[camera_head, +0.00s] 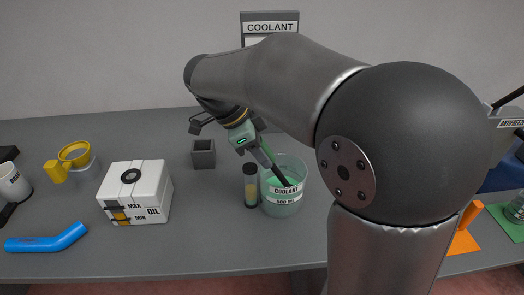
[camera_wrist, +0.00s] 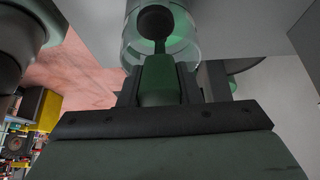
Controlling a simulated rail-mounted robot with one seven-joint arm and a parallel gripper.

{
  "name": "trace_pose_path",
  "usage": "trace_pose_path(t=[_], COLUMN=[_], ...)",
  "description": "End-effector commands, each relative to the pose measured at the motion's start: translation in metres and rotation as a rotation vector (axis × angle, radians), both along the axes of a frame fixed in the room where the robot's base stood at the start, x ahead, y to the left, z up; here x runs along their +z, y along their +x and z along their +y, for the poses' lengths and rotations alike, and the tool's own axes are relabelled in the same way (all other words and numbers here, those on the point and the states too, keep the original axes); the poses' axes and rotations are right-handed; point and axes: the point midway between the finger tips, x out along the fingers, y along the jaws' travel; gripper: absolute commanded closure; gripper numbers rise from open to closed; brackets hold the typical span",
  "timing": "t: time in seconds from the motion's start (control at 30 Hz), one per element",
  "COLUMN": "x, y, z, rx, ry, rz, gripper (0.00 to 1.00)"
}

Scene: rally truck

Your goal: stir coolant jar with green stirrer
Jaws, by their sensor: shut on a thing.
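The coolant jar (camera_head: 284,206) is a clear round vessel with pale green liquid and a COOLANT label, standing on the grey bench. My gripper (camera_head: 263,153) is above the jar's left rim, tilted, and shut on the green stirrer. The stirrer's dark lower part (camera_head: 281,175) reaches down into the jar's mouth. In the wrist view the stirrer's green handle (camera_wrist: 159,80) sits between my fingers. Its dark round end shows against the green liquid inside the jar (camera_wrist: 133,48). How deep the end sits is hard to tell.
A dark-capped vial (camera_head: 251,187) stands close at the jar's left. A grey square holder (camera_head: 203,154), a white oil box (camera_head: 135,192), a yellow funnel (camera_head: 75,153) and a blue hose (camera_head: 46,239) are further left. My arm hides the bench right of the jar.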

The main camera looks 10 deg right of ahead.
Motion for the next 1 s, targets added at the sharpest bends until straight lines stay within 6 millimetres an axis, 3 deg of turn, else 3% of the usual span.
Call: trace_pose_path(t=[1.0], x=[0.083], y=[0.002], z=[0.018], rx=[0.001], ry=[0.001], rz=[-0.002], gripper=[0.92])
